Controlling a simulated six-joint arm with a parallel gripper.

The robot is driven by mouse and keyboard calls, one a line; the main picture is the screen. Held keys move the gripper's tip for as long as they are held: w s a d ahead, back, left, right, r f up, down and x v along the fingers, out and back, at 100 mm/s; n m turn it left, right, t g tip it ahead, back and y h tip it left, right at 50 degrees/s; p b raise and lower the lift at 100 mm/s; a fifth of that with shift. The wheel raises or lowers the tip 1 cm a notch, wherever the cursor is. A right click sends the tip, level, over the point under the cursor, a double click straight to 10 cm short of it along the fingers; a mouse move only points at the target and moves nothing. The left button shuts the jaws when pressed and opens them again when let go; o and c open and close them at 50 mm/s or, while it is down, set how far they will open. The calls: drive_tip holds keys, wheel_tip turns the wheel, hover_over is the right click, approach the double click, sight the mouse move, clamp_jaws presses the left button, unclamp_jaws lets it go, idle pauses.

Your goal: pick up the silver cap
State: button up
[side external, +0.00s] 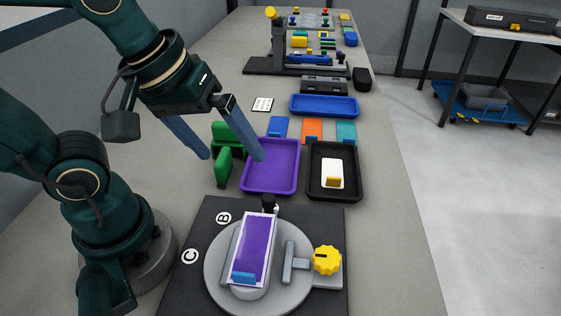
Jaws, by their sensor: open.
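My gripper (231,157) is open, with its two blue fingers spread wide. One fingertip shows left of the green holder (222,165), and the other appears over the left side of the purple tray (270,188). Nothing shows held between the fingers. I cannot clearly pick out a silver cap; it may be hidden or too small to tell. A purple panel with a pale border (256,247) lies on the round grey turntable (217,283), with a blue piece (243,279) at its near end.
A black tray (315,190) holds a white and yellow item (333,176). A yellow knob (327,260) stands right of the turntable. Farther back are a blue tray (324,105) and a dark fixture (280,55). The table's right strip is clear.

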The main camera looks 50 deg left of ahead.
sight(253, 245)
drive_tip(key=d+f+n+g, duration=0.2)
drive_tip(key=d, duration=0.1)
drive_tip(key=d+f+n+g, duration=0.1)
drive_tip(key=d, duration=0.1)
drive_tip(key=shift+w+d+f, duration=0.1)
drive_tip(key=shift+d, duration=0.1)
drive_tip(key=shift+m+g, duration=0.3)
drive_tip(key=shift+g, duration=0.4)
drive_tip(key=d+f, duration=0.1)
drive_tip(key=s+d+f, duration=0.1)
drive_tip(key=shift+s+d+f, duration=0.2)
drive_tip(key=shift+d+f, duration=0.15)
drive_tip(key=shift+s+d+f, duration=0.1)
drive_tip(key=shift+s+f, duration=0.1)
drive_tip(key=shift+f, duration=2.55)
drive_tip(key=c, duration=1.5)
drive_tip(key=shift+o, duration=0.2)
drive_tip(key=shift+r, duration=0.1)
